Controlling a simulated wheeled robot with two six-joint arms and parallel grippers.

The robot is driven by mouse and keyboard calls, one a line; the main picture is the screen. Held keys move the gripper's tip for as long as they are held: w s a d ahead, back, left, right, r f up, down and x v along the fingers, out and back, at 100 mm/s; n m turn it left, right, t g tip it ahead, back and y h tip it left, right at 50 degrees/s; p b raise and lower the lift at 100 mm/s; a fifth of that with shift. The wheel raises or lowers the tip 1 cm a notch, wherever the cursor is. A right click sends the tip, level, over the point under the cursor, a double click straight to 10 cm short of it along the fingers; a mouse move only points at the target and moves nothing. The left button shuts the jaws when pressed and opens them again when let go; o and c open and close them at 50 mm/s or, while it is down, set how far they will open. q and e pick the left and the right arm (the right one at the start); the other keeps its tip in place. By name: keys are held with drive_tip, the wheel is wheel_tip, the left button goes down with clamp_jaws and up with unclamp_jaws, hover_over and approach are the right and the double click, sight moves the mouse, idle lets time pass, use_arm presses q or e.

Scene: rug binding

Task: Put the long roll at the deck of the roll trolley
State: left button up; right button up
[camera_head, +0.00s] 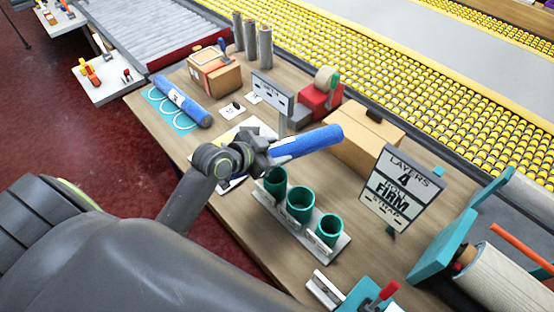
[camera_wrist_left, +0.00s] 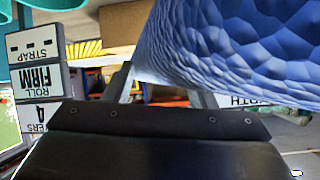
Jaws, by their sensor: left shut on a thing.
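My left gripper (camera_head: 262,158) is shut on a blue roll (camera_head: 308,143). It holds the roll near one end, and the other end points right, over the table. In the left wrist view the blue roll (camera_wrist_left: 235,45), with a dimpled surface, fills the upper right. A second blue roll (camera_head: 183,101) with a white label lies on a teal mat at the table's left. I cannot tell from these frames which roll is the long one. I cannot make out the roll trolley or its deck for sure. My right gripper is not in view.
A stand with green cups (camera_head: 300,200) is below the held roll. Around it are a cardboard box (camera_head: 365,140), a FIRM sign (camera_head: 402,188), a small sign (camera_head: 272,92), a red tape dispenser (camera_head: 320,98) and an open carton (camera_head: 214,70). Grey cylinders (camera_head: 250,40) stand behind.

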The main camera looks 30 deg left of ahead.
use_arm(q)
wheel_tip(320, 180, down, 3)
drive_tip(key=shift+d+f, duration=0.1)
drive_tip(key=shift+f, duration=0.2)
drive_tip(key=shift+f, duration=0.5)
drive_tip(key=o, duration=1.6)
drive_tip(key=shift+c, duration=0.2)
drive_tip(key=shift+r, duration=0.1)
